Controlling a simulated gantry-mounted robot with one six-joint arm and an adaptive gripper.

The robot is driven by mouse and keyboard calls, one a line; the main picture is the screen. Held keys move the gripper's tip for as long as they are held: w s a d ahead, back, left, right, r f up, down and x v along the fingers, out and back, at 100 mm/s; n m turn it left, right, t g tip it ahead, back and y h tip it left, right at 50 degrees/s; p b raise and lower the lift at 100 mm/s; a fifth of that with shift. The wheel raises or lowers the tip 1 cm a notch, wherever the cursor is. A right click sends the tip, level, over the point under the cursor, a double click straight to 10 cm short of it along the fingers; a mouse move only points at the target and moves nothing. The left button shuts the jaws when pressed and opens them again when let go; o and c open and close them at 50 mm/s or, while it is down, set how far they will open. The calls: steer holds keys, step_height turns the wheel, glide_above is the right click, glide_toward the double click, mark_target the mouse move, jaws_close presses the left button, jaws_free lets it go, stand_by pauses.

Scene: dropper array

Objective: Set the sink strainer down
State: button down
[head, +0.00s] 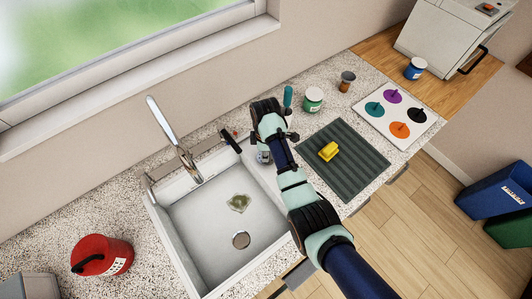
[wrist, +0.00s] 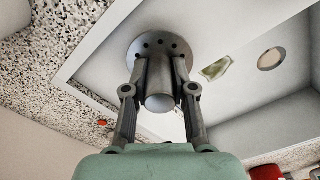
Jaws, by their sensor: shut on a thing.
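My gripper (wrist: 157,92) is shut on the metal sink strainer (wrist: 159,90), with a finger on each side of its cylindrical stem. The strainer's round flange (wrist: 142,47) has small holes and faces away from the gripper. I cannot tell whether the strainer touches the rim. The round drain (head: 241,240) lies on the sink floor and also shows in the wrist view (wrist: 271,59).
A pale green scrap (head: 239,202) lies in the sink. The faucet (head: 172,135) stands at its back left. A red canister (head: 101,255) stands left of the sink. Right are a dark ribbed mat (head: 352,173) with a yellow object (head: 328,151), and a green jar (head: 313,99).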

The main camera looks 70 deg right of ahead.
steer(key=shift+f, duration=0.25)
steer(key=shift+f, duration=0.1)
steer(key=c, duration=1)
jaws_free()
steer(key=shift+o, duration=0.2)
step_height(320, 180, up, 8)
steer(key=shift+f+b, duration=0.15)
steer(key=shift+b, duration=0.25)
